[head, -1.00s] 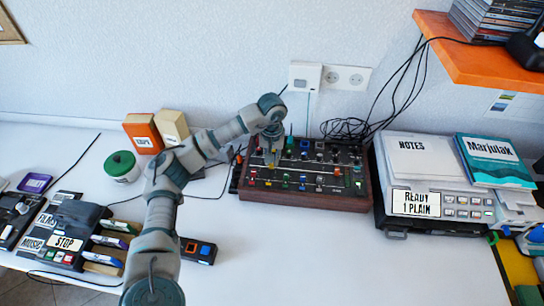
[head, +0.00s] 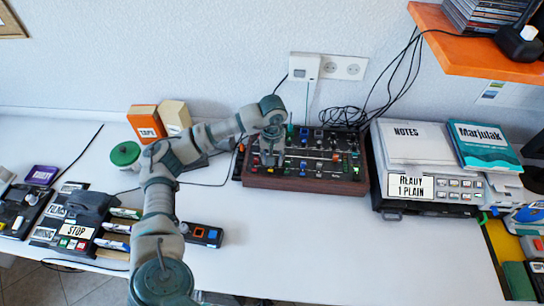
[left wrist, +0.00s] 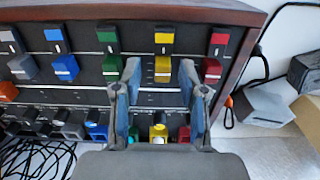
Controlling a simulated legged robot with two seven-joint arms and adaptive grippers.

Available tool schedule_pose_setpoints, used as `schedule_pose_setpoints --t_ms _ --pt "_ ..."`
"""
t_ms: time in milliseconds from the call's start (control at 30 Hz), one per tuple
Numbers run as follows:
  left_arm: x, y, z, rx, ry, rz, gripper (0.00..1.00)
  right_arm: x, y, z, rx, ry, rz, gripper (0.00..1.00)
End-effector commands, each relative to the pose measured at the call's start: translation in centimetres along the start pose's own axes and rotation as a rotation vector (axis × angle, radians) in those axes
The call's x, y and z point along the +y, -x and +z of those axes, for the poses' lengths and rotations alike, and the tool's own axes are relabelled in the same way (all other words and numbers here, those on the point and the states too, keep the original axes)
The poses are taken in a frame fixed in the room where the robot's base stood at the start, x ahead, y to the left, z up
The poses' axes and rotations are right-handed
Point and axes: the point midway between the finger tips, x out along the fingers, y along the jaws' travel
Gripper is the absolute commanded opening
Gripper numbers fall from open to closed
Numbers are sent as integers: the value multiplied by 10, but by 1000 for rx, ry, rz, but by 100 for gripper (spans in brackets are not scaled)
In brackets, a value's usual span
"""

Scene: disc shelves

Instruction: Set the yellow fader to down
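The mixer (head: 340,187) is a dark panel in a wooden frame, on the table below the wall outlets. The left wrist view shows its row of coloured caps, with the yellow fader cap (left wrist: 162,69) between green and red. My left gripper (left wrist: 160,68) is open, with one blue-grey finger on each side of the yellow cap; whether they touch it I cannot tell. In the head view my left gripper (head: 270,160) is over the left part of the mixer and hides the yellow fader. My right gripper is not in view.
The green (left wrist: 112,66) and red (left wrist: 212,70) caps flank the fingers closely. A printer-like device (head: 430,203) stands right of the mixer, black cables (head: 345,125) lie behind it, and a green-lidded jar (head: 125,154) stands to the left.

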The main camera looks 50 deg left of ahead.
Motion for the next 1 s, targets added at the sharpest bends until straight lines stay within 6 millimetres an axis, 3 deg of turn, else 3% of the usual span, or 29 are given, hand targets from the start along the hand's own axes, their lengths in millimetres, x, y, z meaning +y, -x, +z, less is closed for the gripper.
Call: schedule_pose_setpoints --t_ms 267,700,1000 --pt "-2 7 -3 -1 3 5 42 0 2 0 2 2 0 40" --pt "3 102 2 7 1 -1 42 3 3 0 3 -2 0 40" --pt "2 118 1 1 0 0 42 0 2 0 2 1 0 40"
